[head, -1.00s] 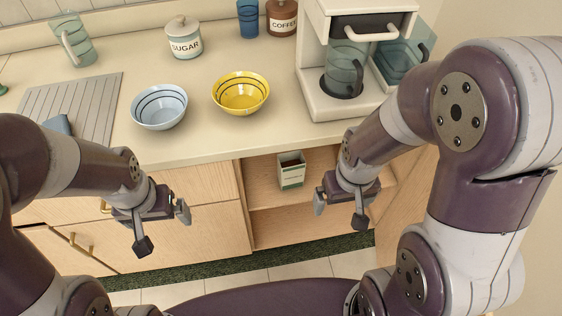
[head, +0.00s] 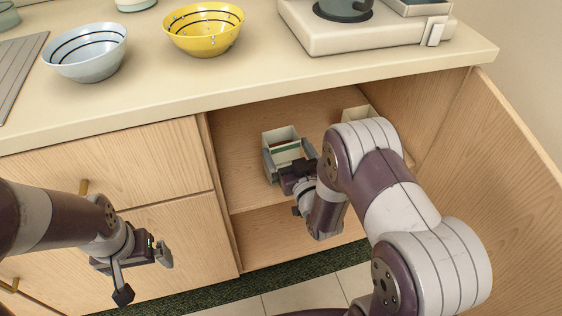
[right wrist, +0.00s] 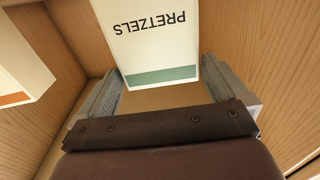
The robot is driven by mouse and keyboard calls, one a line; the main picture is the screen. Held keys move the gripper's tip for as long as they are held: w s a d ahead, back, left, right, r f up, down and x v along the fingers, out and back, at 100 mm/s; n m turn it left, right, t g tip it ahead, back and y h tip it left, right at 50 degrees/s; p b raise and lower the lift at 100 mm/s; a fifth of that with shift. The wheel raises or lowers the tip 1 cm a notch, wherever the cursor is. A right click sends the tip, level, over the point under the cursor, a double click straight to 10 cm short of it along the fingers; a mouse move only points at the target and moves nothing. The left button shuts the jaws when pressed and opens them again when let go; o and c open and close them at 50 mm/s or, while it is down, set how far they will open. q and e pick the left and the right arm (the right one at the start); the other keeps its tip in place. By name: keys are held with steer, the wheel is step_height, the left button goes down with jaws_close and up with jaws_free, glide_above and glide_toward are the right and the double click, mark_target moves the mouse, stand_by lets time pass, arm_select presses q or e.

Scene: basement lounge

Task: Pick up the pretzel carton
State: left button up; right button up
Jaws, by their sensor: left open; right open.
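In the right wrist view the carton (right wrist: 148,40) shows the word PRETZELS upside down and lies between the two fingers. My right gripper (head: 288,165) reaches into the cabinet, its open fingers on either side of the carton; in the right wrist view the gripper (right wrist: 170,90) shows gaps beside the carton's lower end. My left gripper (head: 145,275) is open and empty in front of the lower drawers.
A second white carton (head: 358,113) stands to the right on the same shelf; it also shows with an orange band in the right wrist view (right wrist: 20,60). The open cabinet door (head: 490,170) is at right. Blue (head: 85,52) and yellow (head: 203,29) bowls stand on the counter (head: 150,90) above.

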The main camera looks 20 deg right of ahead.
mark_target(277, 134)
steer(key=w, duration=0.2)
steer(key=w+b, duration=0.1)
steer(key=w, duration=0.1)
steer(key=w+b, duration=0.1)
steer(key=w, duration=0.1)
steer(key=shift+w+a+f, duration=0.1)
steer(key=shift+a+f, duration=0.05)
steer(key=shift+a, duration=0.15)
steer(key=shift+w, duration=0.1)
steer(key=c, duration=1.1)
